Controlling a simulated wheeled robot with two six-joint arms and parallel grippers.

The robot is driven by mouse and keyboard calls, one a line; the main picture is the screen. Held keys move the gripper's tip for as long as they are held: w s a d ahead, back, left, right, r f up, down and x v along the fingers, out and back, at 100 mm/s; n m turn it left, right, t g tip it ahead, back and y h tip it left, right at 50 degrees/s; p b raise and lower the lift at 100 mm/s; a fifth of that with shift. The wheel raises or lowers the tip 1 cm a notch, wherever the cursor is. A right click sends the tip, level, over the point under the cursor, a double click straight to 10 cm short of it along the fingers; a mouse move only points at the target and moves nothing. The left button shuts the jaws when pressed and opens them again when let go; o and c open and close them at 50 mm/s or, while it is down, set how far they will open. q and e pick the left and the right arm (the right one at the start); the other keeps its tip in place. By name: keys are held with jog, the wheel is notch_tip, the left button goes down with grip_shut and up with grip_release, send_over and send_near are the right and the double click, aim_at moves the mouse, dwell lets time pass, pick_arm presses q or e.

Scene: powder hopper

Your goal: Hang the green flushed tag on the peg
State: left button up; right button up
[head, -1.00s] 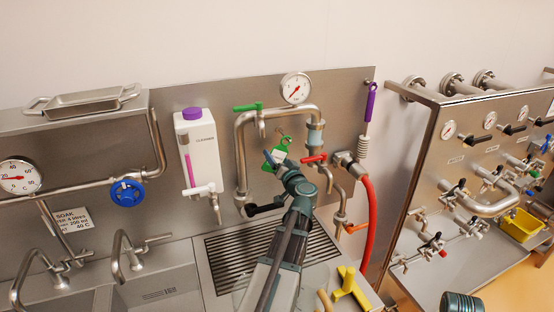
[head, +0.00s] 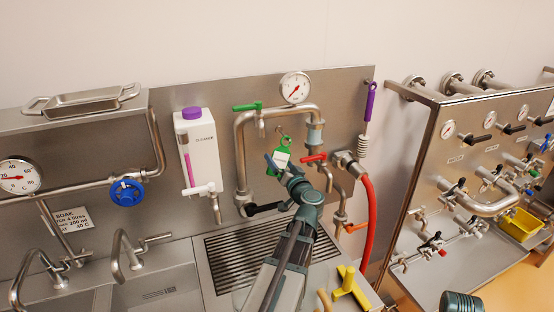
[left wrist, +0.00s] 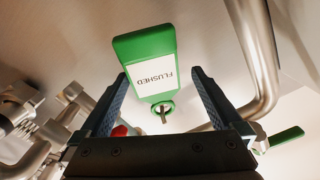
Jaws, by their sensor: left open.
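The green flushed tag (head: 278,165) has a white label and a green ring at its top. It hangs in front of the steel back panel, inside the pipe loop. In the left wrist view the tag (left wrist: 146,48) appears upside down, its label reading FLUSHED. A short metal peg (left wrist: 163,117) shows in the ring's opening, so the ring appears to be around it. My left gripper (left wrist: 159,75) is open, its two fingers apart on either side of the tag's ring end, with visible gaps. In the head view this gripper (head: 277,166) partly covers the tag's lower part. My right gripper is out of view.
A steel pipe loop (head: 240,150) with a green-handled valve (head: 247,107), a red handle (head: 314,158) and a gauge (head: 295,87) surrounds the tag closely. A red hose (head: 371,220) hangs to the right. A grated drain (head: 235,258) lies below.

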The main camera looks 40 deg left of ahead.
pick_arm(q)
jog(key=v, duration=1)
jog(key=shift+s+d, duration=0.1)
jog(key=shift+d, duration=0.05)
